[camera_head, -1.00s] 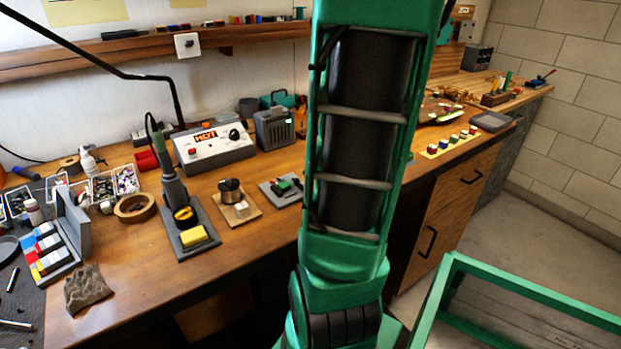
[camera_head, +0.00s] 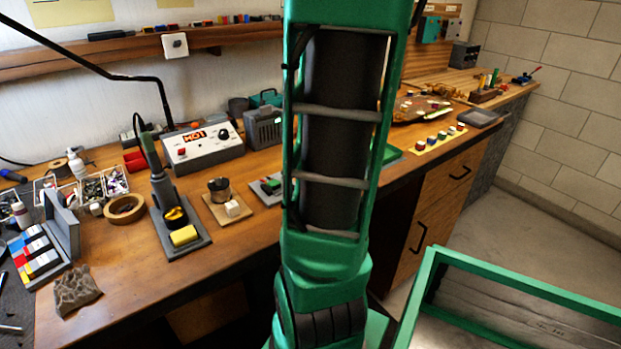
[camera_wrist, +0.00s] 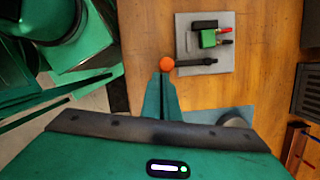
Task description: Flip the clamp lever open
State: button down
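The clamp fixture is a grey plate (camera_wrist: 222,57) on the wooden bench, bearing a green block (camera_wrist: 208,39) and dark parts. A dark lever (camera_wrist: 197,62) runs left from it and ends in an orange ball knob (camera_wrist: 167,64). My gripper (camera_wrist: 160,80) shows as tapered green fingers brought together, with their tips right at the knob. I cannot tell whether they touch it. In the head view the plate (camera_head: 266,194) is partly hidden behind my arm, and my gripper is out of sight.
The bench front between the rock (camera_head: 75,289) and my arm is clear.

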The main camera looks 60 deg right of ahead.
jog(key=s+d, duration=0.2)
jog(key=d, duration=0.1)
jog(key=shift+s+d, duration=0.1)
jog(key=shift+s, duration=0.25)
jog(key=v, duration=1)
jog(key=shift+a, duration=0.2)
